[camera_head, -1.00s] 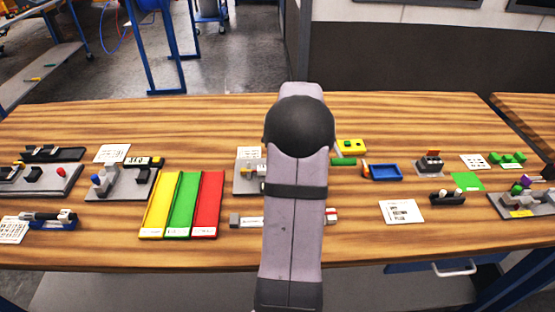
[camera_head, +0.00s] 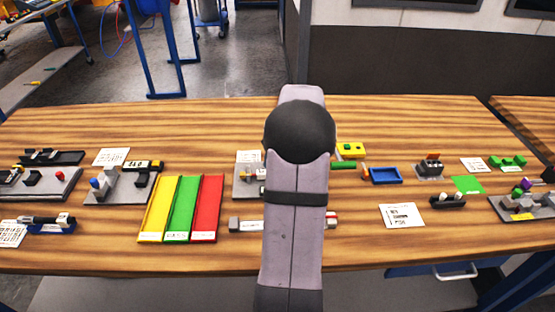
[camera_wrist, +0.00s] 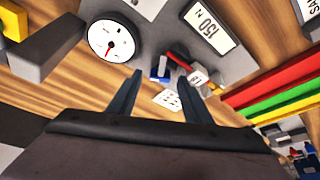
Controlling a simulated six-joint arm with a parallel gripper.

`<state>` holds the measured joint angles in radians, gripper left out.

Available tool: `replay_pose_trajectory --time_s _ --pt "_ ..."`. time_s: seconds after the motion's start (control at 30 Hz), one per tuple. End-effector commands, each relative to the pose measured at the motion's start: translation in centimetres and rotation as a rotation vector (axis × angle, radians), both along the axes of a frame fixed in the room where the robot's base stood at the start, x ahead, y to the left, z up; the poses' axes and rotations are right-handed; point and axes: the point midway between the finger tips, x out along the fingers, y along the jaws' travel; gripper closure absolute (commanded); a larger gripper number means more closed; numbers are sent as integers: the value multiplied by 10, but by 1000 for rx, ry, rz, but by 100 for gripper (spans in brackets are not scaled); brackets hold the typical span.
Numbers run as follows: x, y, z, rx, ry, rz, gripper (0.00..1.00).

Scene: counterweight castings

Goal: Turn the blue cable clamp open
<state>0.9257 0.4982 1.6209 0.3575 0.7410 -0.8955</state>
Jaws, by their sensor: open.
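A small blue part (camera_wrist: 160,73), which looks like the blue cable clamp, sits on a grey base in the wrist view. My gripper (camera_wrist: 160,80) shows there with its two dark fingers apart and nothing held between them. The blue part appears between the fingertips, but I cannot tell the distance or whether they touch. A red lever with a white tag (camera_wrist: 197,77) is just right of it. In the head view, a blue knob (camera_head: 95,184) stands on a grey fixture at the left; I cannot tell if it is the same part. My arm hides the gripper there.
Yellow, green and red channels (camera_head: 181,208) lie left of my arm. A blue tray (camera_head: 385,175) is right of it. The table's front strip is mostly clear.

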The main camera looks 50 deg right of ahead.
Motion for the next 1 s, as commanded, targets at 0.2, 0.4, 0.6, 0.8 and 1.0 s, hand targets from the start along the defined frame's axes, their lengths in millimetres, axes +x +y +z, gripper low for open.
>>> replay_pose_trajectory --time_s 0.2,0.4,0.6,0.8,1.0 --pt "-11 1 27 -5 -4 -3 55" --pt "-20 4 49 -4 -2 -2 55" --pt "-24 6 59 -2 0 -1 55" --pt "-24 6 60 -1 0 0 55" --pt "-23 6 63 -1 -1 0 66"
